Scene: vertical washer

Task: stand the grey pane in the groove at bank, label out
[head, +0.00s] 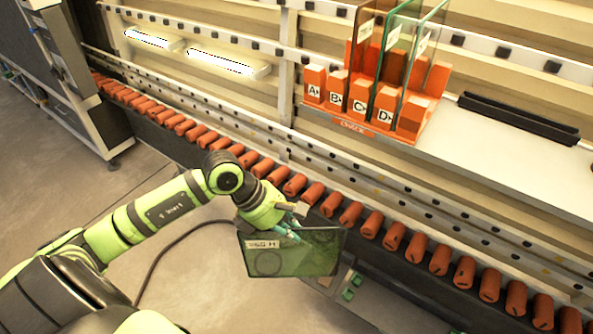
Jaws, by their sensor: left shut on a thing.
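My left gripper (292,224) is shut on the upper edge of a dark, see-through grey-green pane (300,258). The pane hangs below the fingers, in front of the roller line and clear of it. A white label (262,244) is at the pane's upper left; its letters are too small to read surely. An orange rack (352,128) at the upper right is marked CHECK, with slots lettered A to D. Upright glass panes stand in it, one with a green edge (392,62). No place marked bank can be made out. My right gripper is out of view.
A line of orange rollers (295,184) runs from upper left to lower right behind the pane. A pale shelf (480,140) bears the rack and a black bar (518,118). A small box with green buttons (350,285) is just below the pane. Floor at left is open.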

